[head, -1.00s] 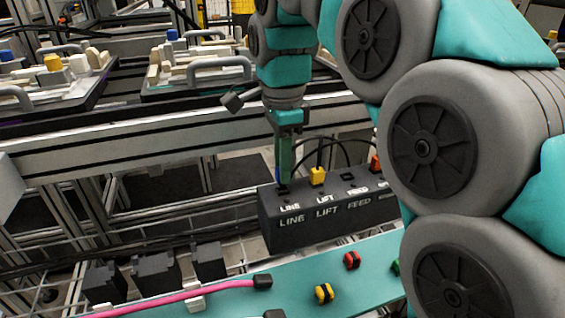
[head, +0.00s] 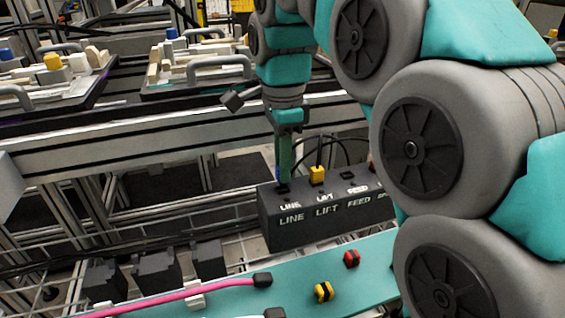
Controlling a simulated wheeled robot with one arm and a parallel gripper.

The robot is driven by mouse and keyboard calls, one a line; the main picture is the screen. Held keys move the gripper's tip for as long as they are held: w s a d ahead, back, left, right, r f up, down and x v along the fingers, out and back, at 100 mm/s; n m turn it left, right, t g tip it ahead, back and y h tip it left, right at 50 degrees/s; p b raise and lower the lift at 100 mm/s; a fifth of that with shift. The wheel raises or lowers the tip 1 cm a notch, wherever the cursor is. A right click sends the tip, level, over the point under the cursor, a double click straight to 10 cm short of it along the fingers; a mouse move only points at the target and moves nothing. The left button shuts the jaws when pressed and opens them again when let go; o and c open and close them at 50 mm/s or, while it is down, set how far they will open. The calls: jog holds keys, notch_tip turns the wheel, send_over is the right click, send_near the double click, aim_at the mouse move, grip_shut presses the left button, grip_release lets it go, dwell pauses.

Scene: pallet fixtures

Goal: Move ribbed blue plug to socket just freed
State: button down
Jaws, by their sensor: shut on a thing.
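A dark socket block (head: 322,236) carries the labels LINE, LIFT and FEED, with a fourth label cut off by my arm. My gripper (head: 284,172) points down over the LINE end and is shut on the ribbed blue plug (head: 278,174). Only a thin blue strip of the plug shows beside the fingers. Its lower end is at or just above the LINE socket (head: 283,190); I cannot tell whether it is seated. A yellow plug (head: 317,175) stands in the LIFT socket. My arm hides the block's right end.
A teal shelf (head: 285,287) in front holds a pink cable (head: 190,295) with a black end, a yellow-black piece (head: 323,292) and a red-black piece (head: 351,259). Dark cables (head: 345,150) loop behind the block. Trays with handles (head: 200,85) stand at the back.

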jog(key=shift+f+b, duration=0.4)
jog(key=shift+f, duration=0.55)
dwell(0.9)
jog(key=c, duration=0.7)
grip_release()
jog(key=shift+r, duration=0.1)
